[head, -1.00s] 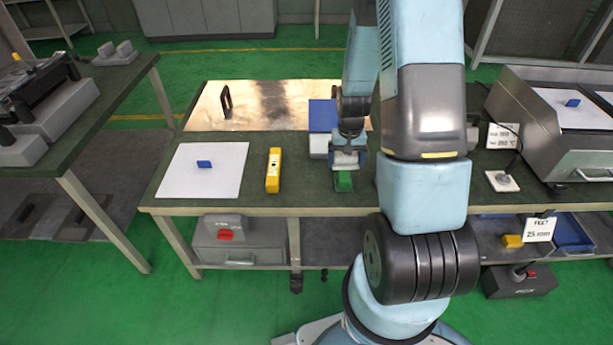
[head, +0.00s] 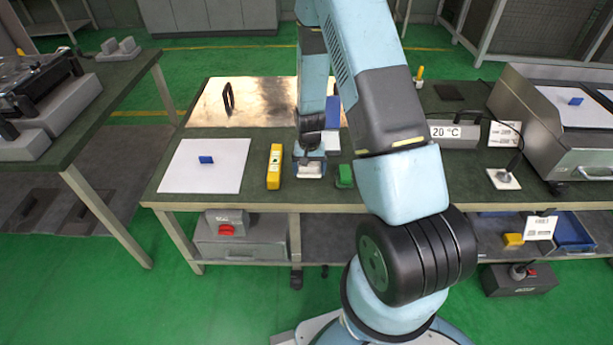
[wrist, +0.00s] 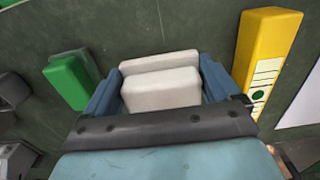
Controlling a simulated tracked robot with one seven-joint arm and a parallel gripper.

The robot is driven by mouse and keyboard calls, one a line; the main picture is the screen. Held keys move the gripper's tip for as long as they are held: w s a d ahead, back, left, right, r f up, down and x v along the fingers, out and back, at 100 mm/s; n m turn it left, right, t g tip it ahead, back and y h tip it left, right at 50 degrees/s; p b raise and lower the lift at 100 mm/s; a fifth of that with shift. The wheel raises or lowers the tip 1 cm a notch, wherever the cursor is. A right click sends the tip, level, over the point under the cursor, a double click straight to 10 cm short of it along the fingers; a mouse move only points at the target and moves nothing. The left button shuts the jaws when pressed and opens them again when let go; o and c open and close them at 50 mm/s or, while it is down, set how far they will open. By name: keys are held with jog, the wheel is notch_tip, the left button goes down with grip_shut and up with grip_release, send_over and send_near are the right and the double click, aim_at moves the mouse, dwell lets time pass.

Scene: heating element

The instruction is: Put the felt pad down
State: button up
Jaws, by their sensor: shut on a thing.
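My gripper (wrist: 160,88) is shut on a pale off-white block, which I take for the felt pad (wrist: 160,90). In the wrist view the pad sits between the two blue fingers, with a green block to its left and a yellow one to its right. In the head view my gripper (head: 309,168) is low over the front of the dark green bench (head: 395,195), and the pad shows only slightly. I cannot tell whether the pad touches the bench top.
A yellow instrument (head: 274,166) stands close left of my gripper, a green block (head: 345,176) close right. A white sheet with a blue piece (head: 206,160) lies further left. A shiny metal plate (head: 260,100) and a blue panel (head: 333,113) are behind.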

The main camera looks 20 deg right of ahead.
aim_at(308, 171)
jog(key=shift+w+a+f, duration=0.15)
jog(key=shift+a+f, duration=0.1)
jog(key=shift+f, duration=1.55)
jog(key=o, duration=0.8)
